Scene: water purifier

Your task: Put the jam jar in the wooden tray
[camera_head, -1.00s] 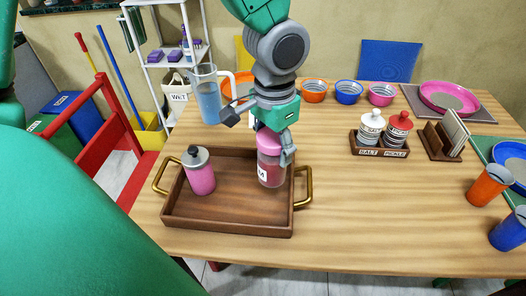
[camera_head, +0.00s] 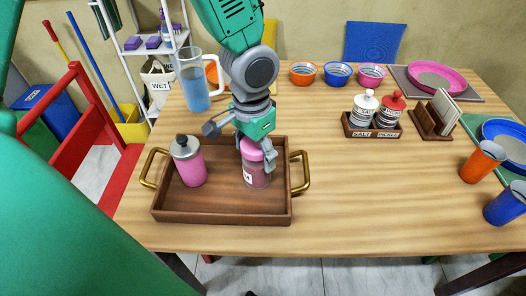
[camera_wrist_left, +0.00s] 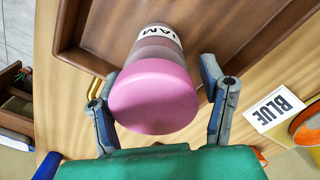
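The jam jar (camera_head: 256,175), with a pink lid and a white label, stands in the right part of the wooden tray (camera_head: 222,217). In the left wrist view the jar's pink lid (camera_wrist_left: 152,97) faces the camera, with "JAM" on the label. My left gripper (camera_head: 243,143) is over the jar from above. Its fingers are spread on either side of the jar, with a visible gap on the right side in the left wrist view (camera_wrist_left: 160,95). The jar's underside is hidden. My right gripper is not in view.
A pink bottle with a grey cap (camera_head: 188,163) stands in the tray's left part. A water jug (camera_head: 193,85) is behind the tray. Salt and pickle jars (camera_head: 375,115), bowls (camera_head: 338,74) and cups (camera_head: 483,161) stand farther right. The table right of the tray is clear.

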